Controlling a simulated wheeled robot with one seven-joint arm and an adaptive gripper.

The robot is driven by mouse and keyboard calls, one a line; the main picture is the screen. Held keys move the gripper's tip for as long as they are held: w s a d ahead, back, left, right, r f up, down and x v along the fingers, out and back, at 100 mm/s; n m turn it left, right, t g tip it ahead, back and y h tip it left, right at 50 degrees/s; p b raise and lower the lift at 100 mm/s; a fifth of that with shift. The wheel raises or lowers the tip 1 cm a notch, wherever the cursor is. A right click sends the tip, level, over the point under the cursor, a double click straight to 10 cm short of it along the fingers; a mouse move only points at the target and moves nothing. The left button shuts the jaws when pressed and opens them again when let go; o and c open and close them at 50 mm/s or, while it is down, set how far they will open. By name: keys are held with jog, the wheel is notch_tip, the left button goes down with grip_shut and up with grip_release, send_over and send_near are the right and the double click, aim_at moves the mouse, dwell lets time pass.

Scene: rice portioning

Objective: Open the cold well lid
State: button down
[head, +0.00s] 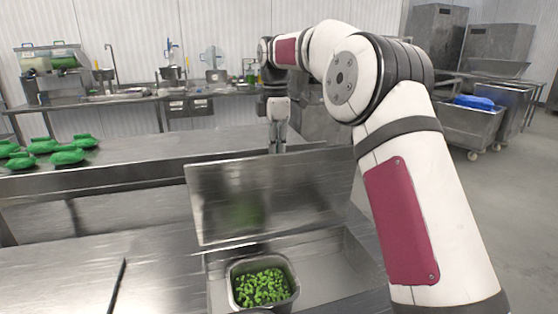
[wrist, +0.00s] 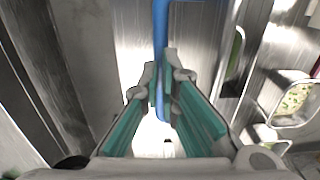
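The cold well lid (head: 225,205) is a flat steel panel, raised and tilted up at the back of the open well (head: 335,265). My gripper (head: 278,148) is at the lid's top edge, fingers pointing down, its tips partly hidden behind it. In the wrist view, my gripper (wrist: 161,75) has its teal-padded fingers close together on a blue bar (wrist: 160,30), which looks like the lid's handle. The bar is hidden in the head view. A steel pan of chopped green food (head: 262,288) sits in the well, and pans also show at right in the wrist view (wrist: 292,105).
Several green bags (head: 68,156) lie on the steel counter at left. A thin dark stick-like item (head: 118,284) lies on the front counter. A back bench (head: 130,97) holds dispensers and pots. Grey carts (head: 470,130) stand at right.

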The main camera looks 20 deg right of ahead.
jog(key=c, duration=2.3)
grip_release()
jog(key=w+f, duration=0.1)
jog(key=w+f+b, duration=0.1)
jog(key=f, duration=0.1)
jog(key=shift+w+g, duration=0.25)
jog(key=shift+g, duration=0.05)
jog(key=o, duration=0.6)
jog(key=shift+s, duration=0.1)
jog(key=shift+o, duration=0.2)
jog(key=shift+r, duration=0.1)
